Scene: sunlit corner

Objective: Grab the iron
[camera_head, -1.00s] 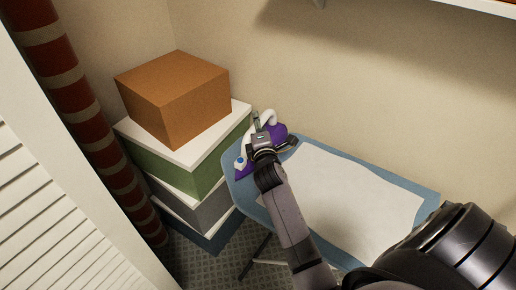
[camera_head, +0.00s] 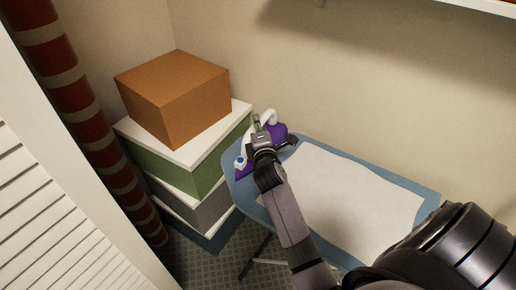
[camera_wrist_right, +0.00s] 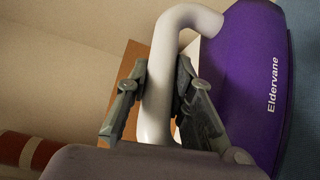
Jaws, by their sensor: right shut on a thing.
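The purple and white iron (camera_head: 279,131) rests at the left end of the blue ironing board (camera_head: 430,193). My right gripper (camera_head: 262,128) is over it in the head view and hides its middle. In the right wrist view the iron's purple body (camera_wrist_right: 243,75) fills the right side, and its white curved handle (camera_wrist_right: 158,75) runs between the two fingers of my right gripper (camera_wrist_right: 157,88). The right gripper is shut on the handle. My left gripper is not in view.
A white cloth (camera_head: 350,195) lies on the board. A stack of boxes, with an orange box (camera_head: 175,95) on top, stands just left of the board. A red striped column (camera_head: 85,120) and a white louvred panel (camera_head: 50,220) are at the left. The wall is close behind.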

